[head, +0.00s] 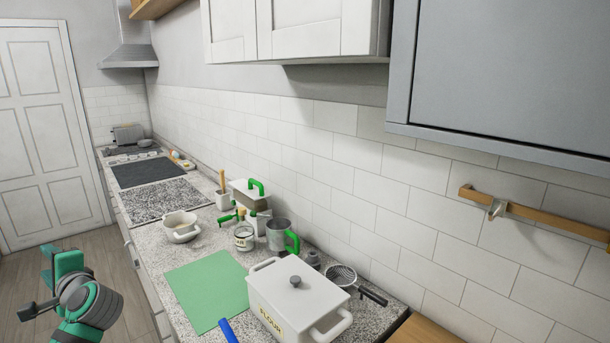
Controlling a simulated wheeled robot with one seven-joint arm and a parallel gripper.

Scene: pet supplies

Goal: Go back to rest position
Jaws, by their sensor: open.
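My gripper (42,282) is at the lower left of the head view, on my teal and dark grey arm. It is raised over the floor beside the counter (150,240), apart from everything on it. Its fingers are spread and I see nothing between them. The lower part of my arm is cut off by the bottom edge of the picture.
A green mat (207,288) lies bare on the counter. Around it are a white flour box (285,303), a blue handle (229,331), a white bowl (181,226), a glass jar (243,240), a green-handled metal cup (278,235) and a strainer (341,275). Wooden floor (78,245) is clear.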

